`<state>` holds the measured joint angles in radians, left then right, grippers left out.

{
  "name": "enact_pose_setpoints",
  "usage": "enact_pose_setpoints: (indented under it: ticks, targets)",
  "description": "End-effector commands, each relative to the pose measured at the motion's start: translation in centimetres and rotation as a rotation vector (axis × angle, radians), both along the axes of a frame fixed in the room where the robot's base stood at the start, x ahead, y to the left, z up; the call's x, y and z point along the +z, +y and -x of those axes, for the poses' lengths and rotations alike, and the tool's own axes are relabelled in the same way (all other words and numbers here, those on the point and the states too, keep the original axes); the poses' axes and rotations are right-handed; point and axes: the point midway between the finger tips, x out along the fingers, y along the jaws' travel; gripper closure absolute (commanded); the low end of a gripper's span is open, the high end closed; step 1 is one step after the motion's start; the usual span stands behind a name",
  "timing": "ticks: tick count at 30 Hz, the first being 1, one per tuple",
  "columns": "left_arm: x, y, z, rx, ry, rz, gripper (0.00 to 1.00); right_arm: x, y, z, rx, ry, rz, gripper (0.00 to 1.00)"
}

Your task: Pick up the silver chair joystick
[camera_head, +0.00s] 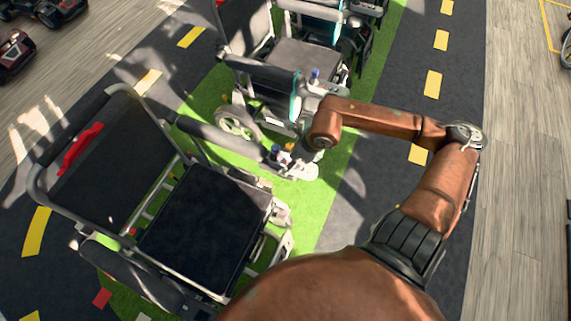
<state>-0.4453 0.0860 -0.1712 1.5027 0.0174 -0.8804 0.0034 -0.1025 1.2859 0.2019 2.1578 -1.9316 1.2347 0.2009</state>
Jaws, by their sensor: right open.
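The nearest chair (205,225), with a silver-grey frame and dark seat, stands at the lower left on green floor. At the front end of its armrest is a small joystick (275,149) with a blue top, and a small yellow part shows beside it. My right arm reaches in from the lower right and bends back to the left. My right gripper (298,168) is open at the armrest's end, close beside the joystick. The wrist partly hides this area, and I cannot tell whether the fingers touch or surround the joystick. My left gripper is out of view.
A second chair (300,58) stands close behind, with another blue-topped control (314,74) near my wrist. More chairs stand farther back. Dark vehicles (15,55) sit at the upper left. Wooden floor (520,200) at the right is mostly clear.

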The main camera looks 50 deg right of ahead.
Motion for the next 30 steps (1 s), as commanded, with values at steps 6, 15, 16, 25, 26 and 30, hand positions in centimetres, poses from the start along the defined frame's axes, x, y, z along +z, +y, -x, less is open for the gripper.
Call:
enact_pose_setpoints:
  ticks: [6, 15, 16, 25, 26, 30]
  targets:
    - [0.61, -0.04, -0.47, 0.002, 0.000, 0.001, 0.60, -0.47, 0.06, -0.25, 0.000, -0.001, 0.000, 0.51]
    - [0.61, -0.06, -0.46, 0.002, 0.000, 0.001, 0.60, -0.43, 0.06, -0.24, 0.000, -0.001, 0.000, 0.61]
    - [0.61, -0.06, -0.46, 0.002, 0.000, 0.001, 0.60, -0.43, 0.06, -0.24, 0.000, -0.001, 0.000, 0.63]
    - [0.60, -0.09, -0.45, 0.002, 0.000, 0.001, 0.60, -0.45, 0.06, -0.22, 0.000, -0.001, 0.000, 0.84]
    - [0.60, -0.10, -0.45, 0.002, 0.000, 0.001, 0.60, -0.45, 0.06, -0.22, 0.000, -0.001, 0.000, 0.86]
    - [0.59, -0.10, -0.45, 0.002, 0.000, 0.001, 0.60, -0.45, 0.06, -0.22, 0.000, -0.001, 0.000, 0.95]
